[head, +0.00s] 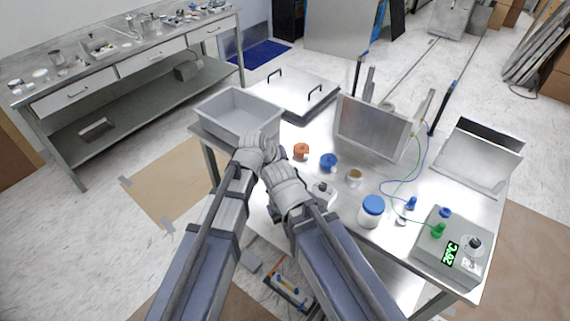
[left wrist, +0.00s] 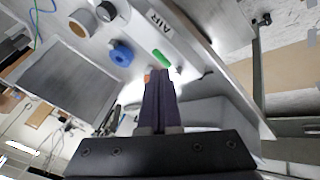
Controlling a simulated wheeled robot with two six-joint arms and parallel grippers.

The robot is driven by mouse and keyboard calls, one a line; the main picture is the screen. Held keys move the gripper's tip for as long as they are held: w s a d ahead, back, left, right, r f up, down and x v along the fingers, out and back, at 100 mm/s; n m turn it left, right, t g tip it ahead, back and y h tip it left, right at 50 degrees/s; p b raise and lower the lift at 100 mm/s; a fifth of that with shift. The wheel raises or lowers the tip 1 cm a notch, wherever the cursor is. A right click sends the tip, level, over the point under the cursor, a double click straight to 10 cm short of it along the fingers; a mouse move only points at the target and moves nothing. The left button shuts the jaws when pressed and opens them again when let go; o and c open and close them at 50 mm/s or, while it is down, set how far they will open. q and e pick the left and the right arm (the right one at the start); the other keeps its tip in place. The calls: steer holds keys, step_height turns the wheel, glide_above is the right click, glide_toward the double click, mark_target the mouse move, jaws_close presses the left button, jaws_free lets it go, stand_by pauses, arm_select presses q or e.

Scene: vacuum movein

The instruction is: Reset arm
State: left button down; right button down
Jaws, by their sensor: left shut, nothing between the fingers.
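My two arms reach forward from the bottom of the head view and end close together over the near left part of the metal table (head: 335,190). My left gripper (left wrist: 160,75) shows in the left wrist view as two dark fingers pressed together with nothing between them. In the head view its fingers are hidden behind the wrist, which is at the near edge of the grey bin. My right wrist is just right of the left one, and its fingers cannot be made out.
A grey bin (head: 223,117) stands at the table's left corner, by a handled metal lid (head: 292,92). An orange knob (head: 301,151), a blue knob (head: 328,162), a blue-lidded jar (head: 372,211), an upright metal chamber (head: 370,127) and a display unit (head: 463,247) lie rightward.

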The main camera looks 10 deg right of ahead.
arm_select(q)
steer(key=s+a+f+g+y, duration=0.1)
steer(key=s+a, duration=0.4)
steer(key=a, duration=0.3)
steer(key=s+a+f+m+g+y, duration=0.1)
steer(key=s+a+g+y, duration=0.1)
steer(key=s+a, duration=0.45)
steer(key=s+a+f+g+y, duration=0.1)
steer(key=s+a+f, duration=0.15)
steer(key=a, duration=0.65)
steer(key=s+d+m, duration=0.2)
steer(key=s+d, duration=0.1)
steer(key=d, duration=0.2)
steer(key=s+d+m+g+y, duration=0.1)
steer(key=s+d, duration=0.2)
steer(key=d, duration=0.3)
steer(key=shift+s+r+m+y, duration=0.3)
steer(key=shift+r+m, duration=0.1)
steer(key=shift+r, duration=0.05)
